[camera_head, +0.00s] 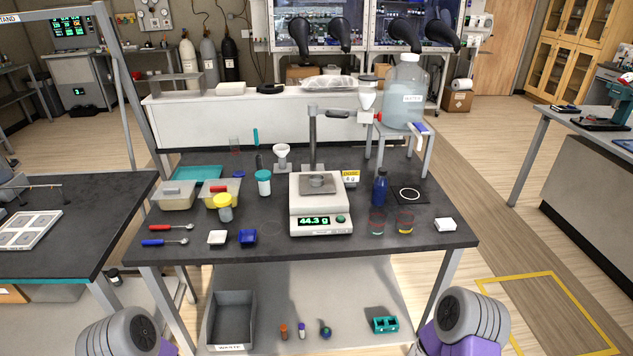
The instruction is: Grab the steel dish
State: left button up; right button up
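The steel dish (318,182) appears as a small round grey metal shape on the pan of the white balance (321,220), near the middle of the dark table. The balance display reads 44.3 g. A grey post stands just behind the dish. Only rounded grey and purple parts of my arms show at the bottom left and bottom right corners. Neither gripper is in view.
A blue bottle (380,188) and two small glass beakers stand right of the balance. A teal-capped jar (264,183), a yellow-capped jar (224,207), white and blue weigh boats and two spoons lie left. A large water carboy (404,95) stands on a stand behind.

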aim_at(315, 179)
jog(key=k, duration=0.6)
jog(key=u, duration=0.3)
jog(key=i, duration=0.75)
jog(key=z, duration=0.65)
jog(key=i, duration=0.7)
jog(key=z, duration=0.7)
